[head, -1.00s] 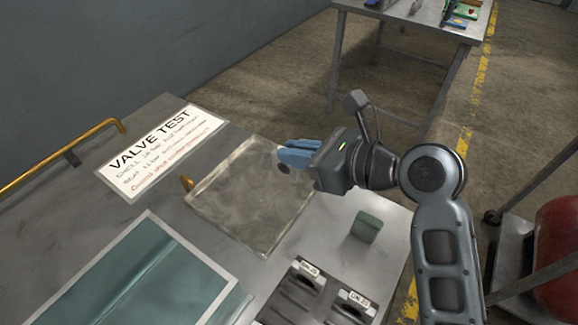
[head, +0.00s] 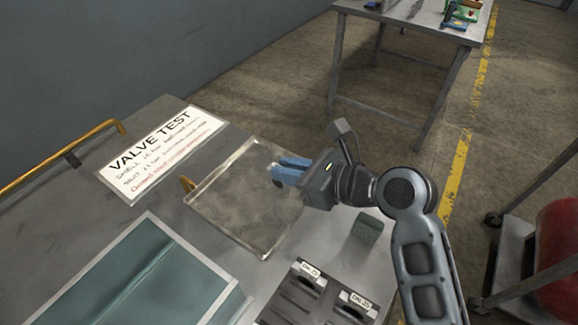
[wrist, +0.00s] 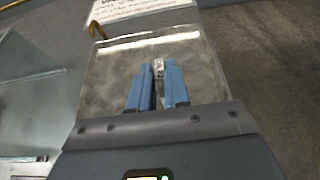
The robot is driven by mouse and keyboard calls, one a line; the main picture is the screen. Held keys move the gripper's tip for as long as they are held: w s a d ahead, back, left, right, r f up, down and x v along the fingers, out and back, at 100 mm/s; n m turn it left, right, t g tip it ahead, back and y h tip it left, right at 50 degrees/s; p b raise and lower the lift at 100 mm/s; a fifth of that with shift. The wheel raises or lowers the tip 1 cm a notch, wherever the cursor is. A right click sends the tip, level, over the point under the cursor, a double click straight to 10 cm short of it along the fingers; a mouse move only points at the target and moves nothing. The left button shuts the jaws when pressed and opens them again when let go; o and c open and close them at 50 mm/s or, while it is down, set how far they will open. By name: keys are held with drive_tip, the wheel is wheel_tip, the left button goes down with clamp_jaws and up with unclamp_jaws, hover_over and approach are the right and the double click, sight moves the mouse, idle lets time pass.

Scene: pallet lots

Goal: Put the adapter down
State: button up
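I cannot tell whether the adapter touches the tray floor.
A valve test sign (head: 160,152) lies behind the tray. A teal-lined panel (head: 145,275) is at the front left. A green block (head: 367,228) and a dark holder with labelled slots (head: 318,300) are to the right and front. A yellow rail (head: 60,160) runs along the left.

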drive_tip(key=o, duration=0.4)
drive_tip(key=shift+c, duration=0.2)
drive_tip(key=shift+r, duration=0.15)
drive_tip(key=v, duration=1.2)
drive_tip(key=shift+r, duration=0.1)
